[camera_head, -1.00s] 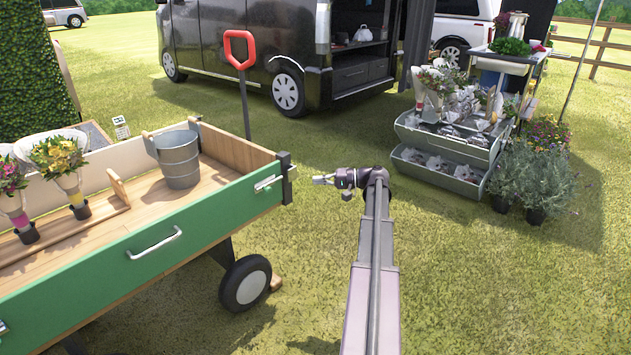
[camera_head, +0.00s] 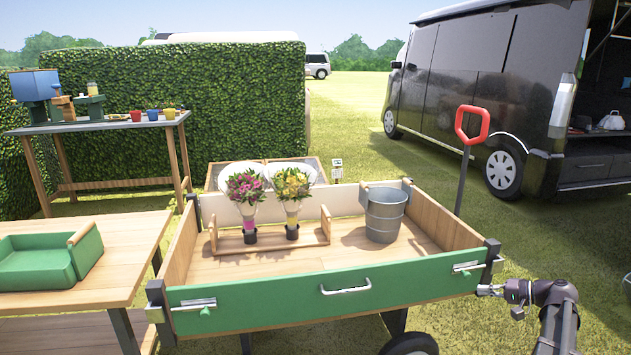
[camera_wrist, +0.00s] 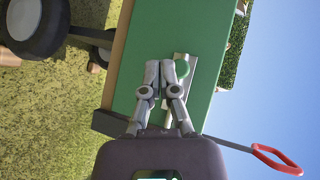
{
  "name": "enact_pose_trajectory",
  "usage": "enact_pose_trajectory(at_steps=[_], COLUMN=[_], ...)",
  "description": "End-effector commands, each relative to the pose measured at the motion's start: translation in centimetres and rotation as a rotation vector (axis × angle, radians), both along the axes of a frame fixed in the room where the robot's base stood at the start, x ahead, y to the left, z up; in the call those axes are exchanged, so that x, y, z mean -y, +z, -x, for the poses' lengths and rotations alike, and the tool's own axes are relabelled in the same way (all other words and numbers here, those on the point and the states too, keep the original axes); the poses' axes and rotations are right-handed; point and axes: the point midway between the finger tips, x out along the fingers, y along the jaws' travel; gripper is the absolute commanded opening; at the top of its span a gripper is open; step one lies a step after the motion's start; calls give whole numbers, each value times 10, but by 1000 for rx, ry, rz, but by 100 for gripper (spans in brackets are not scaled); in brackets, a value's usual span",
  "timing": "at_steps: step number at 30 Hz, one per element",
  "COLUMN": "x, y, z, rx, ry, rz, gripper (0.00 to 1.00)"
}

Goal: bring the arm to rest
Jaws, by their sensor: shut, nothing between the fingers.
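My gripper (camera_head: 487,289) is at the right in the head view, just beside the front right corner of the green-sided cart (camera_head: 270,312). It is shut and empty. In the wrist view my gripper (camera_wrist: 167,68) has its two fingers together, pointing toward the green panel (camera_wrist: 212,40). A metal latch (camera_wrist: 181,62) with a green knob lies just behind the fingertips there; I cannot tell whether they touch it. My arm comes up from the lower right edge of the head view.
The cart holds a metal bucket (camera_head: 384,216) and two bouquets (camera_head: 268,188) in a wooden rack. A wooden table with a green tray (camera_head: 45,262) is at left. A black van (camera_head: 470,90) is parked behind; open grass lies between.

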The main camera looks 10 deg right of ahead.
Motion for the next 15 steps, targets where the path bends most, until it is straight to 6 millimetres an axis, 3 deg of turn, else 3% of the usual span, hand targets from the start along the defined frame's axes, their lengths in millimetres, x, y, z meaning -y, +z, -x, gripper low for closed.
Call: enact_pose_trajectory(at_steps=[1,3,15], x=[-24,-48,-175], y=[-3,-9,-42], z=[-2,-5,-1], rx=[-28,-67,-258], ry=[26,55,218], rz=[24,60,291], gripper=[0,0,0])
